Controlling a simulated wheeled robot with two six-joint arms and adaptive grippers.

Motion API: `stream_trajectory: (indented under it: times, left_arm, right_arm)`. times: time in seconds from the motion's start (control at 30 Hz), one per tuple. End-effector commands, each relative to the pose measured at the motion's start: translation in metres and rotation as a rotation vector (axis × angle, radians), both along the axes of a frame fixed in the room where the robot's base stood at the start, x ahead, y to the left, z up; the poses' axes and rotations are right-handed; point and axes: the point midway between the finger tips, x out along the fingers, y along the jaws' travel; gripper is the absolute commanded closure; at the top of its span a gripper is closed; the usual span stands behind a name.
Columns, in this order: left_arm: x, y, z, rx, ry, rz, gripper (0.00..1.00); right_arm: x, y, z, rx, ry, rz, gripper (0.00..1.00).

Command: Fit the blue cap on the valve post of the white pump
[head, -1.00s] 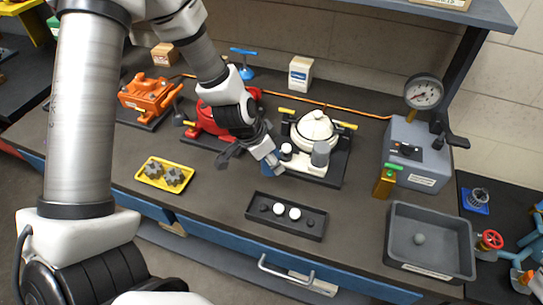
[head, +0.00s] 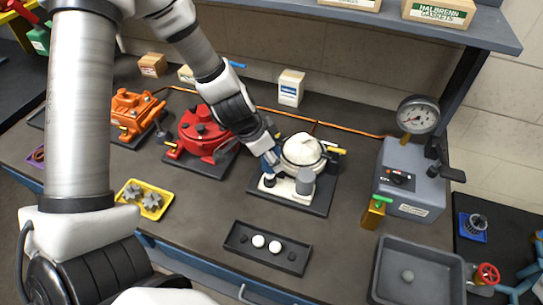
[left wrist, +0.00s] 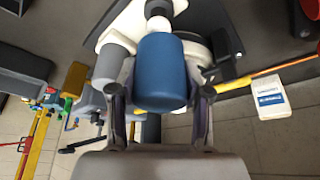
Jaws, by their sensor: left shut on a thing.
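The white pump (head: 302,150) sits on a dark base plate at the middle of the bench. A short white post (head: 269,180) stands at its front left, and a grey cylinder (head: 305,182) stands at its front right. My left gripper (head: 271,160) is shut on the blue cap, just behind and above the white post. The left wrist view shows the blue cap (left wrist: 162,70) between both fingers, with a white rounded top (left wrist: 157,23) just beyond its far end. I cannot tell whether they touch. My right gripper is not in view.
A red pump (head: 200,130) and an orange pump (head: 133,108) stand to the left. A black tray (head: 267,248) with white and dark caps lies in front.

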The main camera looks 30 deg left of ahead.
Motion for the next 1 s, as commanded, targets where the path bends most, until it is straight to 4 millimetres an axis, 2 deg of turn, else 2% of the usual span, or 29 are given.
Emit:
stream_trajectory:
  times: [0.03,0.47,1.0]
  left_arm:
    - [0.000,0.000,-0.006,-0.001,-0.001,0.000,0.81]
    - [0.000,0.000,-0.005,0.000,0.000,0.000,0.81]
    - [0.000,0.000,-0.018,0.000,0.000,-0.001,0.81]
  right_arm:
    - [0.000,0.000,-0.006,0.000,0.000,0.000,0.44]
    - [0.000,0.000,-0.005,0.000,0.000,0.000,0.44]
    - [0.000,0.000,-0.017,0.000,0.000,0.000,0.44]
